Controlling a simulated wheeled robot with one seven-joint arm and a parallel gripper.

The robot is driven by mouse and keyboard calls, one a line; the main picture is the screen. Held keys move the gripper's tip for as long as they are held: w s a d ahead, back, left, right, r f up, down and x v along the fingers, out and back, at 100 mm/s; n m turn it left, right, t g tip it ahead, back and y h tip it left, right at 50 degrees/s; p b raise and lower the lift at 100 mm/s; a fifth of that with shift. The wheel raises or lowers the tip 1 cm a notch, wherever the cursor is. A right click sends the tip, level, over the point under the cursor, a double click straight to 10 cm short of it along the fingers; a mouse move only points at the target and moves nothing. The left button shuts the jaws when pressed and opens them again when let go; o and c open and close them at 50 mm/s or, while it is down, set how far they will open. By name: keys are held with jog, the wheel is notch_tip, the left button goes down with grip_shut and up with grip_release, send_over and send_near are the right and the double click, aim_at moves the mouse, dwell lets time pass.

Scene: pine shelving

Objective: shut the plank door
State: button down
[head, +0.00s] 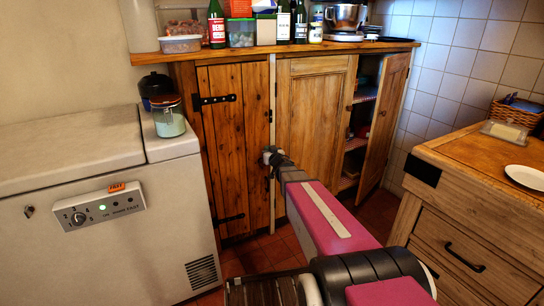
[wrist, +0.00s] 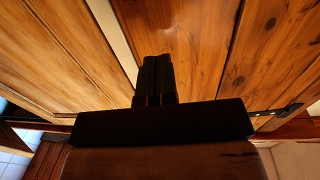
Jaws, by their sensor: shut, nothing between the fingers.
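The plank door (head: 232,130) is the left cupboard door, of vertical orange-brown boards with black strap hinges on its left side. It looks shut or nearly shut; I cannot tell whether its right edge is fully flush. My gripper (head: 268,156) is at that right edge, about mid-height, with its fingers shut and empty. In the wrist view, the dark closed fingers (wrist: 154,75) point at the door's edge beside a pale strip, with the plank door (wrist: 255,60) on the right. I cannot tell whether the fingertips touch the wood. The gripper hides part of the door's edge.
A panelled middle door (head: 315,130) is shut. The right cupboard door (head: 385,125) stands open, showing shelves. A white chest freezer (head: 90,220) stands at left, a wooden counter (head: 480,170) at right. Bottles and tubs line the cupboard top (head: 270,49). Red floor tiles lie between.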

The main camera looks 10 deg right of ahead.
aim_at(263, 144)
jog(key=shift+x, duration=2.2)
